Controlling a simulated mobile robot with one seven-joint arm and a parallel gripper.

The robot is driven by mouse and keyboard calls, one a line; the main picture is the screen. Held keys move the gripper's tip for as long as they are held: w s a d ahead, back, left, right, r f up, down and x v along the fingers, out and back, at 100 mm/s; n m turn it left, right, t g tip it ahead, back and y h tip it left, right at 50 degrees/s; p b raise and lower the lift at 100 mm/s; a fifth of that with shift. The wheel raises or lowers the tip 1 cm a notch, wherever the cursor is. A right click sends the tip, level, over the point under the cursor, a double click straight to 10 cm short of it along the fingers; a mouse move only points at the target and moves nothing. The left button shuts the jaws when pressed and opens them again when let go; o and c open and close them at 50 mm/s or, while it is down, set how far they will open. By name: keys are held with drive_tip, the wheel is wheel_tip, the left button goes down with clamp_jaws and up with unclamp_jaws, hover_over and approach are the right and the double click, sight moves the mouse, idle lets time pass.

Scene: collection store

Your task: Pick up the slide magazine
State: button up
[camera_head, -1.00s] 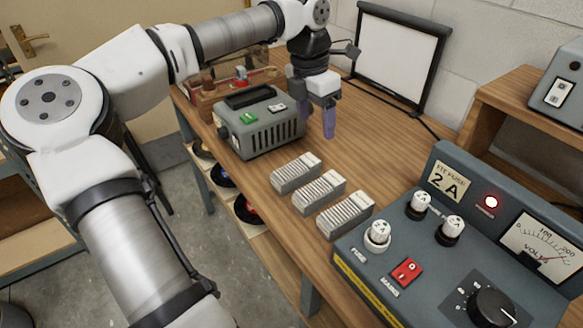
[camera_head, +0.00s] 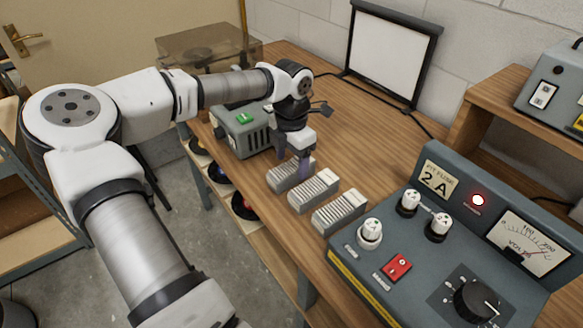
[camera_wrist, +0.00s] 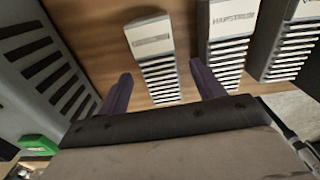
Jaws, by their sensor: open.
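Several grey-white slide magazines with ribbed sides lie in a row on the wooden bench: the farthest (camera_head: 284,178), the middle one (camera_head: 314,192) and the nearest (camera_head: 340,212). My gripper (camera_head: 293,163) is open and points down above the farthest magazine, partly hiding it in the head view. In the wrist view, my gripper (camera_wrist: 160,71) has its two dark purple fingers on either side of that magazine (camera_wrist: 152,48), with nothing held.
A grey-green vented box (camera_head: 238,135) stands close to the left of the farthest magazine. A control panel (camera_head: 455,245) with knobs and a meter is at the front right. A screen (camera_head: 392,52) stands at the back. Bare bench (camera_head: 365,130) lies behind the magazines.

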drive_tip(key=shift+f, duration=1.1)
drive_tip(key=c, duration=1.2)
drive_tip(key=shift+o, duration=0.2)
drive_tip(key=shift+r, duration=0.1)
